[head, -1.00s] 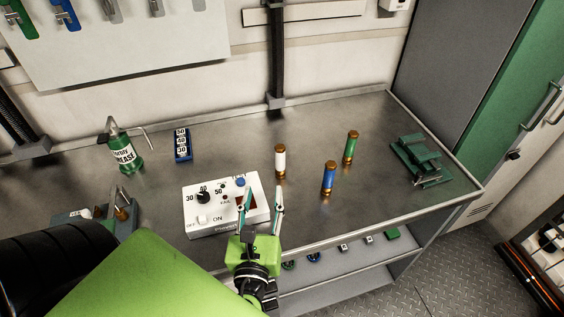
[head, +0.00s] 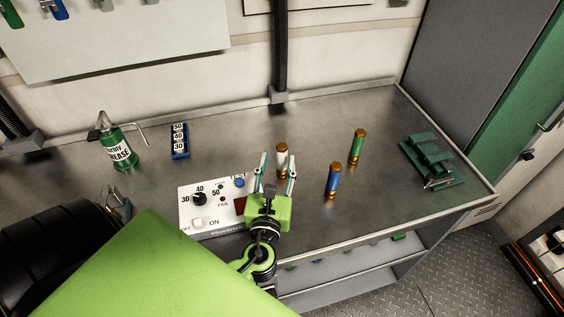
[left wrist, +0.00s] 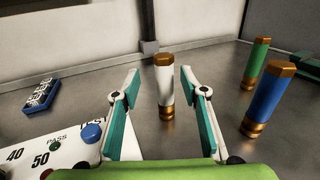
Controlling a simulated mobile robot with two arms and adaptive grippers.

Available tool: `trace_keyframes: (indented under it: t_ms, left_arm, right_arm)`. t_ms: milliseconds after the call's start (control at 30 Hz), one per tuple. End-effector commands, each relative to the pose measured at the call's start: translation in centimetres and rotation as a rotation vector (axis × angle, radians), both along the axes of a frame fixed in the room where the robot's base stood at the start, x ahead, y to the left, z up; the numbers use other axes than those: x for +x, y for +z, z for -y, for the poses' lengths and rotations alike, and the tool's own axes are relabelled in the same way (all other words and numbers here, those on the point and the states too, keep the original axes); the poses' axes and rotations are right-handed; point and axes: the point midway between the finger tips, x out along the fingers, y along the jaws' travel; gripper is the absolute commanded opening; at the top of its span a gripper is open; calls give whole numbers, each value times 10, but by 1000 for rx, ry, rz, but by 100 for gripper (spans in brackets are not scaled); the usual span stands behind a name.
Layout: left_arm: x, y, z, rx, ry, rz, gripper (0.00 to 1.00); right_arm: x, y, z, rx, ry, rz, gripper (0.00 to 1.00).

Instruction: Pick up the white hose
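The white hose (head: 282,161) is a short upright cylinder with brass-coloured ends, standing on the metal bench. It also stands upright in the left wrist view (left wrist: 165,85), seen in the gap between my fingers. My left gripper (head: 277,168) is open, with its two fingers pointing at the hose from the near side. In the left wrist view the open fingers (left wrist: 160,87) lie left and right of the hose, which looks slightly beyond the tips. No contact shows. In the head view the fingers partly cover the hose. My right gripper is not in view.
A blue hose (head: 333,181) and a green hose (head: 356,147) stand to the right. A white control box (head: 205,208) lies close at the left, partly under my left gripper. A grease can (head: 120,152), a blue number block (head: 180,141) and a green fixture (head: 430,160) are farther off.

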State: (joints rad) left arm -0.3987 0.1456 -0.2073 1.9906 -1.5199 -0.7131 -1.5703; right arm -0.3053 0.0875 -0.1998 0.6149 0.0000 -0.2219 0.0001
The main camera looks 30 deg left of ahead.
Motion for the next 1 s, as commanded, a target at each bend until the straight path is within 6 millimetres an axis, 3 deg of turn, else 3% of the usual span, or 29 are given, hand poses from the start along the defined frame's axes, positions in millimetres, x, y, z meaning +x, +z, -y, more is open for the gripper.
trace_keyframes:
  t_ms: [133, 333, 633, 800, 1000]
  left_arm:
    - [19, 1, -5, 2, 0, 1, 40]
    - [43, -1, -14, 3, 1, 1, 40]
    - [47, -4, -16, 1, 0, 0, 40]
    - [47, -4, -16, 0, 0, 0, 0]
    - [47, -3, -16, 1, 0, 2, 0]
  right_arm:
    - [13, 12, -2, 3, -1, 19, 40]
    - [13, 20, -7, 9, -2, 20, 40]
    - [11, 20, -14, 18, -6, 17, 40]
    - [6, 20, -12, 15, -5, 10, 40]
    - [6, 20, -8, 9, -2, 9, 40]
